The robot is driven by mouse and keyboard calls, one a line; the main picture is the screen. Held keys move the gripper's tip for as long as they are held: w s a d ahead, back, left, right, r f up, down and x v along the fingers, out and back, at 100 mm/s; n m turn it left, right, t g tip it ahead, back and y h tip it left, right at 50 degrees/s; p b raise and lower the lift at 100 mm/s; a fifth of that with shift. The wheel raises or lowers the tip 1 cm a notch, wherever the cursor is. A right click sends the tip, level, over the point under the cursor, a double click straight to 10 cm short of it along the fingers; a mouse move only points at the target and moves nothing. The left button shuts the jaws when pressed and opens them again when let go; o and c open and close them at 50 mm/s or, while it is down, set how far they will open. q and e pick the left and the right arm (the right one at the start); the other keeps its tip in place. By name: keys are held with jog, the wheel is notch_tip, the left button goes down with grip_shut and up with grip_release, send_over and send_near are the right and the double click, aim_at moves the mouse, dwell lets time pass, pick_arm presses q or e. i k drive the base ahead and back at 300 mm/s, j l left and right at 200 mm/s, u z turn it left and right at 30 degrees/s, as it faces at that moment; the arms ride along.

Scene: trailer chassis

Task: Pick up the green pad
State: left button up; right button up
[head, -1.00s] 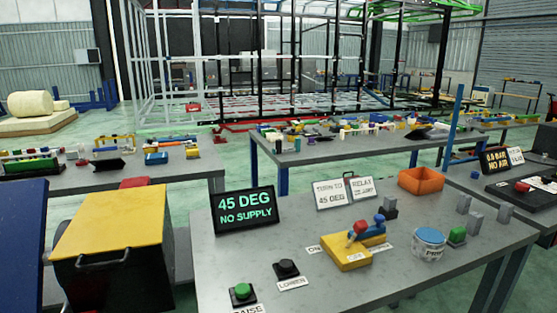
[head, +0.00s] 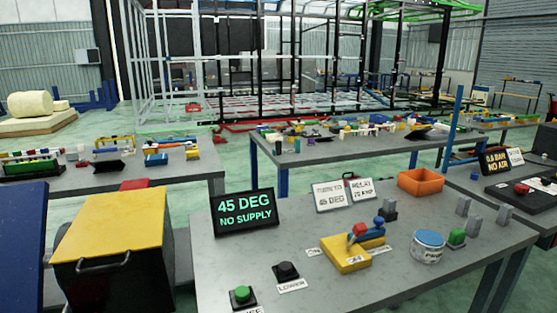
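A small block with a green face (head: 457,238) sits on the near grey table (head: 390,280), right of the blue-lidded tin (head: 428,248). It looks like the green pad, but it is too small to be sure. A round green button (head: 242,294) also sits on a dark base at the table's front left. Neither of my grippers shows in the head view.
Small grey blocks (head: 463,205) stand behind the green-faced block. An orange bin (head: 421,182) is at the table's back. A yellow fixture (head: 345,254) with a red and blue lever lies mid-table, and a "45 DEG NO SUPPLY" display (head: 245,211) stands left.

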aim_at(456, 238)
jog(key=u, duration=1.5)
jog(key=z, duration=2.65)
